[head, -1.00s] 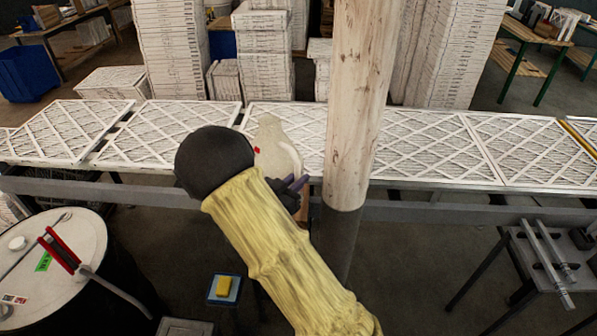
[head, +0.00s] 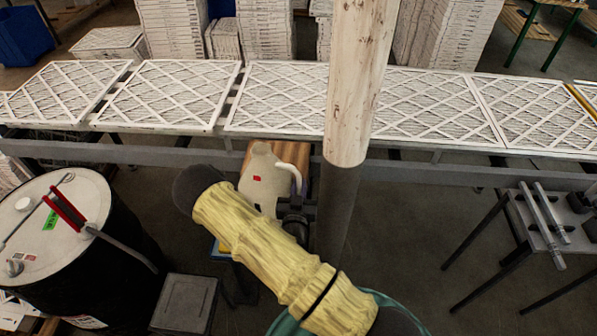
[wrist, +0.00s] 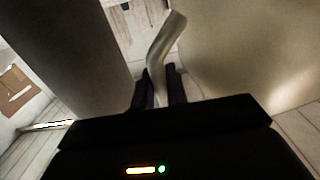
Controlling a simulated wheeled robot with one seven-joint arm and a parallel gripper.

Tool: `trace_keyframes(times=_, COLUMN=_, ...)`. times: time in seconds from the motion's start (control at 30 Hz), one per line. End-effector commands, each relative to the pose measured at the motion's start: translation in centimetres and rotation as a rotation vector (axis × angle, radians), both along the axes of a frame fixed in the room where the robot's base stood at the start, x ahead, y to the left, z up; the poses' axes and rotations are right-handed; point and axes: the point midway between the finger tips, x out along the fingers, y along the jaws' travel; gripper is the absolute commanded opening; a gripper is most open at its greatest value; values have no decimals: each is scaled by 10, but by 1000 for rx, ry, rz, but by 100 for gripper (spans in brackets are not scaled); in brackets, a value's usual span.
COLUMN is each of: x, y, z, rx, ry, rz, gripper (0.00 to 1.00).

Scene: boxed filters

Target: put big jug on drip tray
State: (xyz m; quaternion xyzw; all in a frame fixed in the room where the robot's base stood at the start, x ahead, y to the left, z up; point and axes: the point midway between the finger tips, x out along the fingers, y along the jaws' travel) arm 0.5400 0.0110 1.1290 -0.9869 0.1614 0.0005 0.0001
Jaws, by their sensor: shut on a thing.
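The big jug (head: 262,182) is pale cream with a small red mark and a looped handle. My gripper (head: 293,213) is shut on its handle, at the jug's right side in the head view. In the wrist view the handle (wrist: 160,62) runs between my fingers (wrist: 157,88), and the jug's body (wrist: 235,50) fills the right side. My yellow-sleeved arm hides the jug's lower part, so I cannot tell what is under it. I cannot make out the drip tray for certain; a blue-edged item (head: 220,249) is mostly hidden behind my arm.
A wooden-topped piece (head: 297,155) shows behind the jug. A post (head: 350,95) stands just right of it. A conveyor with filters (head: 170,93) runs behind. A black drum (head: 120,255) and grey box (head: 187,303) are at left, a metal stand (head: 550,235) at right.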

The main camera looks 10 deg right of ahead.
Motion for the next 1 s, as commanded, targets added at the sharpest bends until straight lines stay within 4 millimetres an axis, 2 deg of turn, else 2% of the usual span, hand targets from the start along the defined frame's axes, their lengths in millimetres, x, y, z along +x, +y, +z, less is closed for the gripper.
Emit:
trace_keyframes(times=0.03, x=-4, y=-1, z=-14, rx=-6, ry=3, rz=28, gripper=0)
trace_keyframes(times=0.27, x=-20, y=-4, z=-70, rx=-5, ry=4, rz=154, gripper=0)
trace_keyframes(times=0.4, x=-31, y=-7, z=-116, rx=-5, ry=4, rz=226, gripper=0)
trace_keyframes(times=0.6, x=-41, y=-9, z=-165, rx=-2, ry=-1, rz=283, gripper=0)
trace_keyframes(times=0.8, x=-46, y=-10, z=-201, rx=-2, ry=-4, rz=314, gripper=0)
trace_keyframes(times=1.0, x=-49, y=-10, z=-210, rx=0, ry=-4, rz=324, gripper=0)
